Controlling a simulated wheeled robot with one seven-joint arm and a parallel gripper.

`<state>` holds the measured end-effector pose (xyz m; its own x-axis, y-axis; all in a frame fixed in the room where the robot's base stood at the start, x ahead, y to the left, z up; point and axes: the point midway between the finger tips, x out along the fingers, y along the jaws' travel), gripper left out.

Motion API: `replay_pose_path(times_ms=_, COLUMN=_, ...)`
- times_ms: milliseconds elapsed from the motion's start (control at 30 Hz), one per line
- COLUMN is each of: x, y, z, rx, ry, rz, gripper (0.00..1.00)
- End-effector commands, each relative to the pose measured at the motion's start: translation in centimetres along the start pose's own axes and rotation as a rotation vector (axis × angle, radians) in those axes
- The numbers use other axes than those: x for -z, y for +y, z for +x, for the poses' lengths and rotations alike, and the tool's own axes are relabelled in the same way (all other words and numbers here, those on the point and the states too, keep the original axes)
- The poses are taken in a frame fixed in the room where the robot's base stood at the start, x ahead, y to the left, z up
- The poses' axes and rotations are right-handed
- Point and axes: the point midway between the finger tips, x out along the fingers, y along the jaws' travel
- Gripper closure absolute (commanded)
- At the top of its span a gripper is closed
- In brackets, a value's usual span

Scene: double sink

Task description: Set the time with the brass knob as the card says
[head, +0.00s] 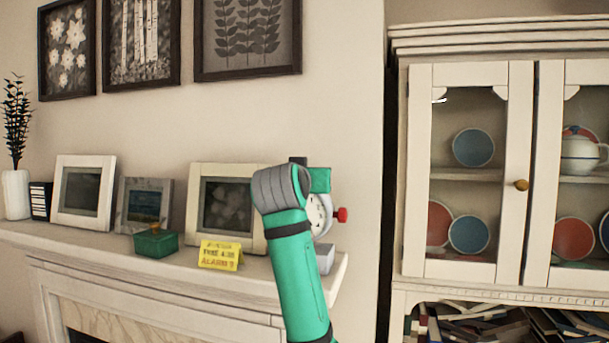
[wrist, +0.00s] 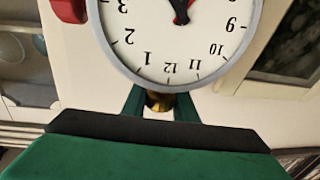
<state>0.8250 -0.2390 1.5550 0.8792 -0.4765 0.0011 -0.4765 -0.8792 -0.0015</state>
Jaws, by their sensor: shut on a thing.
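The white-faced clock (head: 318,217) stands at the right end of the mantel, partly hidden behind my arm. In the wrist view the clock face (wrist: 150,50) appears upside down, with 12 low; a black hand (wrist: 181,14) and some red show near its centre, cut by the top edge. The brass knob (wrist: 158,102) sits by the 12 side of the rim. My gripper (wrist: 160,108) is shut on it with green fingers either side. A red knob (head: 342,215) sticks out at the clock's side. The yellow card (head: 220,255) has a time line and an alarm line; the digits are blurred.
On the mantel (head: 180,275), a green box (head: 155,243) with a small knob stands left of the card. Picture frames (head: 222,205) stand behind. A glass-door cabinet (head: 470,180) is to the right. The mantel ends just right of the clock.

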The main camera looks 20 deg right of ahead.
Motion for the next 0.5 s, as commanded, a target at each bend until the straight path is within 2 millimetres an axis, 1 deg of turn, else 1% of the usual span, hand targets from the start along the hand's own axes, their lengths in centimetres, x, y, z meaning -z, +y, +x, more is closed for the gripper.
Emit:
replay_pose_path(times_ms=200, x=-0.1, y=0.3, z=0.0, rx=-0.173, ry=-0.004, rz=-0.003, gripper=0.97)
replay_pose_path(times_ms=500, x=-0.1, y=1.1, z=-0.1, rx=-0.336, ry=-0.004, rz=-0.003, gripper=0.97)
